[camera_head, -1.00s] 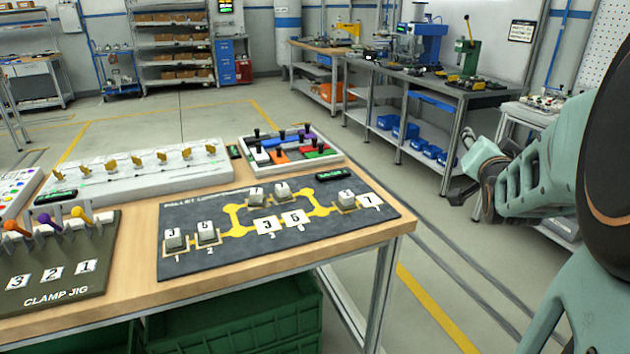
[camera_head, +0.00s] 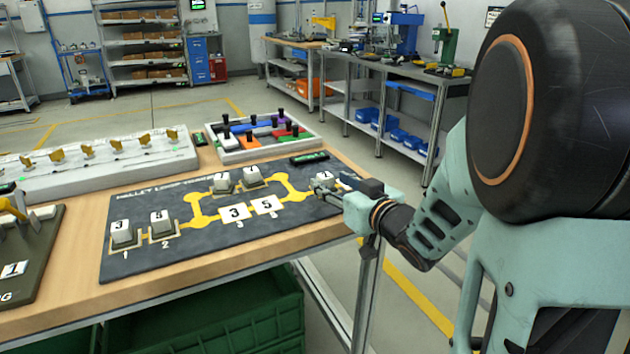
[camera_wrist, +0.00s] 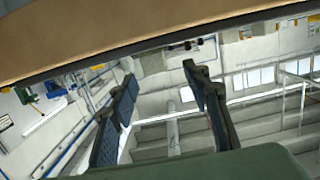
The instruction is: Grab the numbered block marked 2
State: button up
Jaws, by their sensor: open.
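White numbered blocks stand on small pallets on a dark mat (camera_head: 160,259) on the wooden bench. A block that seems marked 3 (camera_head: 122,232) and one that seems marked 5 or 6 (camera_head: 160,222) are at the left. Two more, a left back block (camera_head: 222,182) and a right back block (camera_head: 252,175), have faces too small to read. I cannot tell which block is marked 2.
Flat cards, a 3 card (camera_head: 235,212) and a 5 card (camera_head: 267,204), lie mid-mat. Behind are a tray of coloured pieces (camera_head: 240,154) and a white panel (camera_head: 100,182). A clamp jig (camera_head: 40,255) is at left. A green crate (camera_head: 215,325) sits below.

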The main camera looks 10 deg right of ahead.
aim_at(328, 180)
jog(key=x, duration=0.1)
jog(key=b+x, duration=0.1)
jog(key=x, duration=0.2)
jog(key=shift+w+d+f, duration=0.15)
jog(key=shift+w+f, duration=0.15)
jog(key=shift+f, duration=0.15)
jog(key=shift+w, duration=0.25)
jog(key=shift+r, duration=0.1)
jog(key=shift+c, duration=0.6)
grip_shut()
jog(key=shift+r, duration=0.15)
